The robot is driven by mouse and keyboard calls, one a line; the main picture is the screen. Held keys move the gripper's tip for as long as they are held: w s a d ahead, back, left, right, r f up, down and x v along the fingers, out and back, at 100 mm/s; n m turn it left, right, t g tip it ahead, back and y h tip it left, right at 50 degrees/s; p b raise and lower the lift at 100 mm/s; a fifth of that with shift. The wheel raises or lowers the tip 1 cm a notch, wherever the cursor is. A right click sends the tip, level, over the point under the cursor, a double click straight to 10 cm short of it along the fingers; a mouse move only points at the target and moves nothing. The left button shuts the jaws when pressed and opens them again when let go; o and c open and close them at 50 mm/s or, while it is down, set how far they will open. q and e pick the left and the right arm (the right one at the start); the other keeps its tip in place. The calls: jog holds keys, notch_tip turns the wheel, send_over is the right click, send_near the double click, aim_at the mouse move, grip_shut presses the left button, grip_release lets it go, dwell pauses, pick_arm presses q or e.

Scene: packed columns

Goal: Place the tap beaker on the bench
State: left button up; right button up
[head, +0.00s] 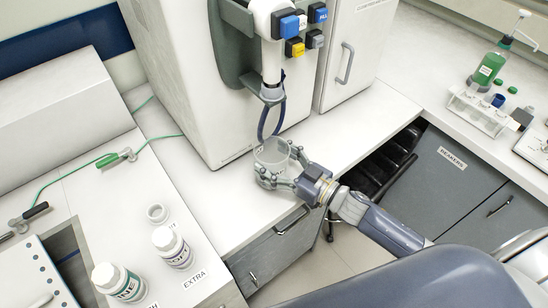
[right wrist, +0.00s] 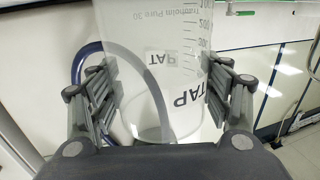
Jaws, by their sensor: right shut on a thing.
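The tap beaker (head: 272,152) is a clear beaker under the water dispenser's spout. In the right wrist view the beaker (right wrist: 150,70) carries a "TAP" label and volume marks, and looks empty. My right gripper (head: 277,176) is shut around the beaker's sides, with a finger on each side of the glass. The beaker is over the bench (head: 330,143) near its front edge; I cannot tell whether its base touches the surface. My left gripper is not in view.
The white dispenser (head: 190,80) stands behind the beaker, its dark hose (head: 277,118) hanging close to it. White bottles (head: 172,246) stand at the lower left. A test tube rack (head: 480,112) and a green bottle (head: 488,68) stand at right. The bench right of the beaker is clear.

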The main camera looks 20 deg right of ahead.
jog(key=o, duration=1)
jog(key=shift+o, duration=0.2)
jog(key=shift+s+r, duration=0.1)
jog(key=shift+r, duration=0.05)
jog(key=b+v, duration=0.2)
jog(key=v, duration=1)
